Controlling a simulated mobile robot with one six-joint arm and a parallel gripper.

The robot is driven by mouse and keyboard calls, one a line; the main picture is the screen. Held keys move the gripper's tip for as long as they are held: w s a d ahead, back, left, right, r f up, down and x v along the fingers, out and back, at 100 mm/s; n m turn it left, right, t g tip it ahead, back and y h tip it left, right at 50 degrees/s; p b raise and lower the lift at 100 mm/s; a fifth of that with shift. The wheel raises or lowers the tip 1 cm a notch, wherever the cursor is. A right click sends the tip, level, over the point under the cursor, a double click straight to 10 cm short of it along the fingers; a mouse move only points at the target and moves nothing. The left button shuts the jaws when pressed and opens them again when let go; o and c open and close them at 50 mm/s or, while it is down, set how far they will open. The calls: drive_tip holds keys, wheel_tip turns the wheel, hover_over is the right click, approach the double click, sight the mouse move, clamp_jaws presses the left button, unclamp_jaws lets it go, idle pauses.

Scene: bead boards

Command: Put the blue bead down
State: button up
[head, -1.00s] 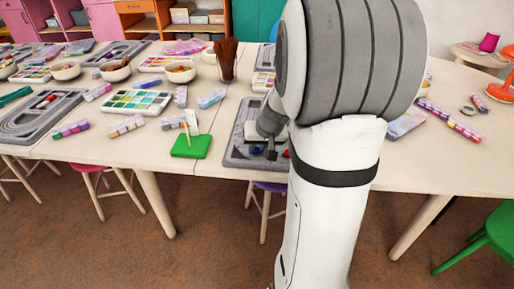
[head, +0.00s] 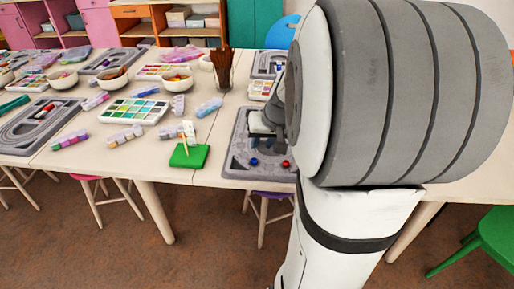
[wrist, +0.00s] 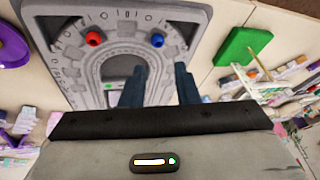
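The blue bead (head: 253,162) lies on the grey bead board (head: 236,172), near its front edge. In the wrist view the blue bead (wrist: 157,40) sits on the marked end of the board (wrist: 192,22), beyond my fingertips and apart from them. My gripper (wrist: 158,78) is open, with nothing between its two fingers, over the board. In the head view my arm hides much of the board and the fingers are hard to make out. A red bead (head: 285,164) lies to the right of the blue one; it also shows in the wrist view (wrist: 94,38).
A paint palette (head: 133,111), bowls and bead strips cover the table further left. A cup of brushes (head: 222,68) stands behind the board.

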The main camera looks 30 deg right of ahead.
drive_tip(key=s+a+n+g, duration=0.3)
drive_tip(key=s+a, duration=1.1)
drive_tip(key=a, duration=0.1)
drive_tip(key=shift+n+h, duration=0.3)
drive_tip(key=shift+n, duration=0.1)
